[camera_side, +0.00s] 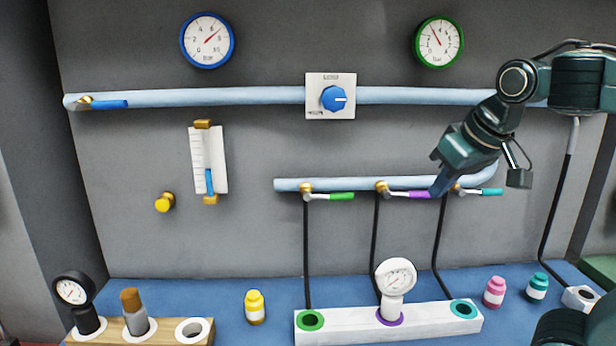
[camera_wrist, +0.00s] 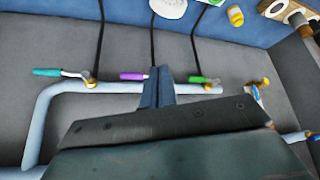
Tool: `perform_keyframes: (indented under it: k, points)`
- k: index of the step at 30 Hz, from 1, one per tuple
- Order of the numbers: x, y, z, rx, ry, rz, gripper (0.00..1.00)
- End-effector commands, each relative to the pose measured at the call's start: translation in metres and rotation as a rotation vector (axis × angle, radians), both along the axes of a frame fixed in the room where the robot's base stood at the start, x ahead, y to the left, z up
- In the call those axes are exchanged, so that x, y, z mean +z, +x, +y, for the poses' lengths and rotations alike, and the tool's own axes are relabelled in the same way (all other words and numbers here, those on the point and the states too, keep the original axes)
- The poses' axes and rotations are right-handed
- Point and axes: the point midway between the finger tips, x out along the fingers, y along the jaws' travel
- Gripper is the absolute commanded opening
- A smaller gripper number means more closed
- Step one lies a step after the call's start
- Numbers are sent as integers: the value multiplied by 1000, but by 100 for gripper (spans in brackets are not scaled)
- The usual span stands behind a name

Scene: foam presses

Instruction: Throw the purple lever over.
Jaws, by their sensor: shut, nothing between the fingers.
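The purple lever (camera_side: 419,195) sits on the lower pale-blue pipe, between the green and teal levers, and its handle points right, roughly along the pipe. My gripper (camera_side: 437,190) is shut and empty, its fingertips by the right end of the purple handle in the side view. In the wrist view the purple handle (camera_wrist: 133,76) shows just left of my gripper (camera_wrist: 161,72), and the fingers hide the lever's valve end. I cannot tell whether they touch the lever.
The green lever (camera_side: 341,196) and teal lever (camera_side: 491,191) flank it on the lower pipe (camera_side: 290,185). Black hoses hang below toward a white block (camera_side: 345,321) with a white gauge (camera_side: 396,275). Above are a blue knob (camera_side: 333,98) and an upper pipe (camera_side: 230,97).

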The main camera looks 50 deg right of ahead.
Motion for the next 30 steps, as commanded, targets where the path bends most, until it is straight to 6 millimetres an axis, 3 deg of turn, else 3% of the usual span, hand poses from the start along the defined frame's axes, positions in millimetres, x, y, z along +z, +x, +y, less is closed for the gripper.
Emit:
perform_keyframes:
  k: [6, 12, 18, 30]
  points:
    - [41, 22, -37, -201, -5, -28, 0]
    - [68, 33, -62, -353, 4, -49, 0]
    - [80, 38, -73, -435, 14, -60, 0]
    - [83, 38, -76, -453, 17, -63, 0]
